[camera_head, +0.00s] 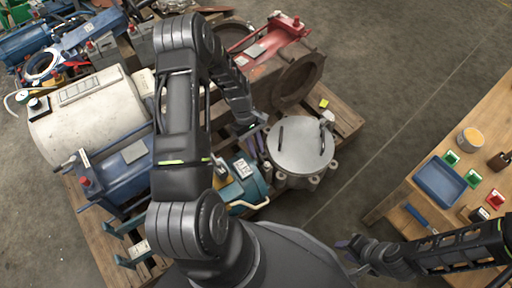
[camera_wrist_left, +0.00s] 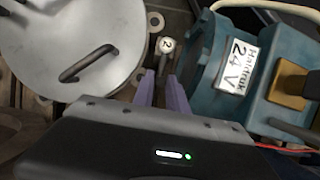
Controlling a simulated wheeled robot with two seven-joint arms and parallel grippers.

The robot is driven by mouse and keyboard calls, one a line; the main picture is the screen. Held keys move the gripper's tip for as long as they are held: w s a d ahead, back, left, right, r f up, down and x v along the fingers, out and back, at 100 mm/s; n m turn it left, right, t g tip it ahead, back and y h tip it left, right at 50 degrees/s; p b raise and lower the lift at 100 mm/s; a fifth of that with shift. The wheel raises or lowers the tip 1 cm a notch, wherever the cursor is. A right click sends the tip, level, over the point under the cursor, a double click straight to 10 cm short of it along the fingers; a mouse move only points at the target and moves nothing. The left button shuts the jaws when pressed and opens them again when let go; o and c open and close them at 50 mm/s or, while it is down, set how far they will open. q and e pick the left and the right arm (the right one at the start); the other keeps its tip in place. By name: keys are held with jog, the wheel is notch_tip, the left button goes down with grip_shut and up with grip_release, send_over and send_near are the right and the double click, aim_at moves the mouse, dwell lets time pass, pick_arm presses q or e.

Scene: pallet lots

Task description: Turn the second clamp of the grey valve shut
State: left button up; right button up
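The grey valve (camera_head: 300,152) stands on the pallet with a round silver lid and two bar handles; its lid also shows in the left wrist view (camera_wrist_left: 60,45). A clamp with a round white cap marked 2 (camera_wrist_left: 166,45) stands beside the lid rim. My left gripper (camera_head: 256,146) is at the valve's left side.
A teal machine with a 24V label (camera_wrist_left: 235,65) stands close to the left fingers, with a pale hose above. A rusty flanged pipe (camera_head: 297,82) lies behind the valve. A workbench (camera_head: 397,200) with a blue tray (camera_head: 440,184) is at right. Bare floor lies between.

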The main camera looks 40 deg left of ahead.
pick_arm(q)
grip_shut()
